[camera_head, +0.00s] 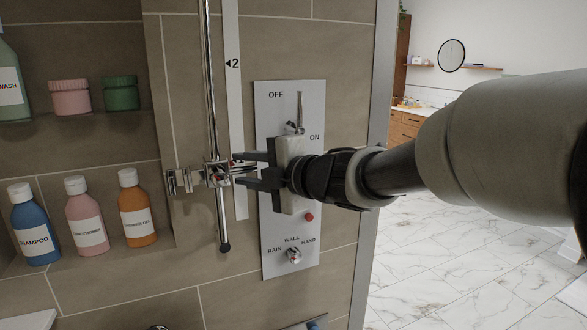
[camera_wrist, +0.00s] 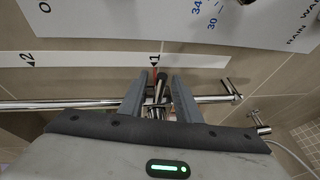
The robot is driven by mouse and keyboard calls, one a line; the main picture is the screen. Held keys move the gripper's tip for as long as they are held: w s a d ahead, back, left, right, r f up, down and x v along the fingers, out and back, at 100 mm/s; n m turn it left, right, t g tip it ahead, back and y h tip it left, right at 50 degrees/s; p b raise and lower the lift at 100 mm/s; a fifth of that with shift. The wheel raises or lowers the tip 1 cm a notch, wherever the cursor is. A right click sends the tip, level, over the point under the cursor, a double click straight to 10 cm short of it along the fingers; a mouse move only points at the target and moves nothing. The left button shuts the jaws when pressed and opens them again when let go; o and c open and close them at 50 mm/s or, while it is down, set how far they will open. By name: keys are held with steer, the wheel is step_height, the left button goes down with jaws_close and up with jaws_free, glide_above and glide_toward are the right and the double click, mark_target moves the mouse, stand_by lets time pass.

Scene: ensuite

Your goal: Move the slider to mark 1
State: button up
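The slider (camera_head: 215,173) is a chrome holder on the vertical chrome rail (camera_head: 211,90). In the wrist view the slider (camera_wrist: 158,92) lies between my fingers, and its red pointer (camera_wrist: 154,72) is level, or nearly so, with mark 1 (camera_wrist: 155,58). The white scale strip (camera_head: 233,120) shows mark 2 higher up in the head view; mark 1 is hidden there by my gripper. My gripper (camera_head: 238,169) is open, with its fingers around the slider's protruding part. Small gaps seem to show beside it; contact is hard to tell.
A shower control panel (camera_head: 272,245) with a lever and knob is just behind my gripper. Bottles, including a shampoo bottle (camera_head: 36,228), stand in the niche at left. A wall edge (camera_head: 378,110) runs right of the panel; open marble floor (camera_head: 440,265) lies beyond.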

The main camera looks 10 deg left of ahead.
steer(key=p+v, duration=0.3)
steer(key=v, duration=1.4)
steer(key=shift+d+r, duration=0.15)
steer(key=shift+s, duration=0.1)
